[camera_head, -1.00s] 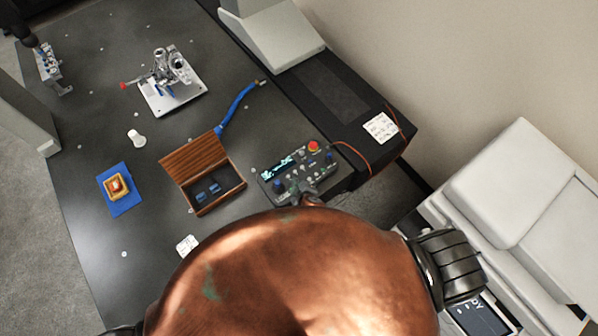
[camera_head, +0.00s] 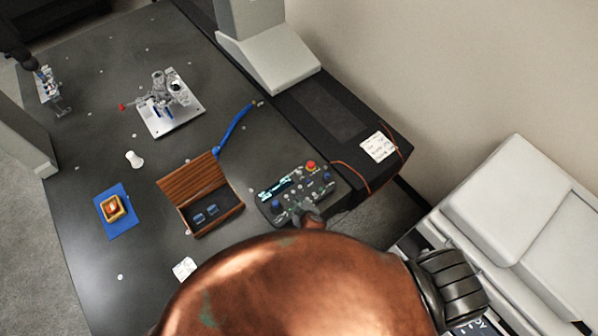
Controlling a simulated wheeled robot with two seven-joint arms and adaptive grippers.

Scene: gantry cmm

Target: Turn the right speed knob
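The control box (camera_head: 262,193) lies on the near right of the dark table, with a lit display, several small buttons and a red button. A blue knob (camera_head: 327,176) is on its right side. Another blue knob (camera_head: 276,205) is on its left side. My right gripper (camera_head: 297,207) is over the near edge of the box, between the two knobs. It is small and dark against the panel, so I cannot tell its finger opening or any contact. My copper-coloured arm hides the area in front of the box. My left gripper is not in view.
A metal fixture plate (camera_head: 187,118) is farther back. A blue mat (camera_head: 122,224) lies left. A white cabinet (camera_head: 500,200) stands right.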

